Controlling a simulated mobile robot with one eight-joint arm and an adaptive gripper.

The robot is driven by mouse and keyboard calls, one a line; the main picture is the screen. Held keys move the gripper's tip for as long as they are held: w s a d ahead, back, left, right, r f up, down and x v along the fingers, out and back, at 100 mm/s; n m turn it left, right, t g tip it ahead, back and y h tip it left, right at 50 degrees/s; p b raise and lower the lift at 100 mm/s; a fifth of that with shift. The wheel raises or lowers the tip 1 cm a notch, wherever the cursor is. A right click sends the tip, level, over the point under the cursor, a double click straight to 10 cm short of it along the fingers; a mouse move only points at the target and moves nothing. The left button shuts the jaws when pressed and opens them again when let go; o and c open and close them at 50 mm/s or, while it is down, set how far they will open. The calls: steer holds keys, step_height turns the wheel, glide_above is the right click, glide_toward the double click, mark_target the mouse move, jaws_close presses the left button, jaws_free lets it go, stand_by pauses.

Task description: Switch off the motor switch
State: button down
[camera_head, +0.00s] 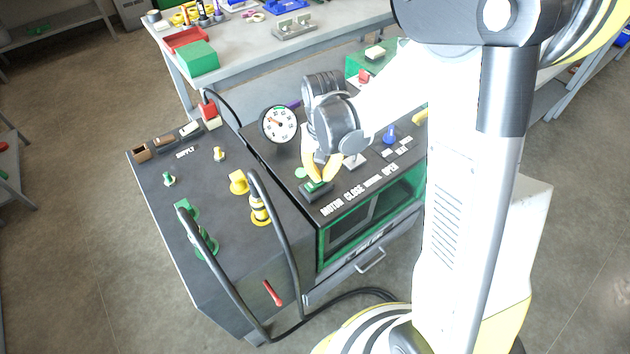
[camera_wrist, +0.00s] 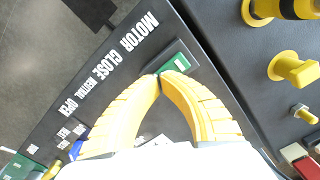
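The motor switch is a dark housing with a green rocker (camera_head: 316,187) on the cart's black top panel, by the printed word MOTOR. In the wrist view the green rocker (camera_wrist: 177,65) lies just beyond my fingertips, slightly right of them. My gripper (camera_head: 322,179) has yellow fingers and points down at the switch. In the wrist view the two fingertips (camera_wrist: 160,76) come together with nothing between them. They are at the near edge of the switch housing and partly cover it. I cannot tell whether they touch it.
A pressure gauge (camera_head: 279,124) stands behind the switch. A blue knob (camera_head: 389,134) sits farther right on the panel. Yellow connectors (camera_head: 259,209), green connectors (camera_head: 203,243) and black hoses rise from the left section. A workbench (camera_head: 246,42) with tools stands behind the cart.

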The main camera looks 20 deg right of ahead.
steer(key=shift+f, duration=0.3)
steer(key=shift+r+p, duration=2.4)
steer(key=shift+r, duration=1.15)
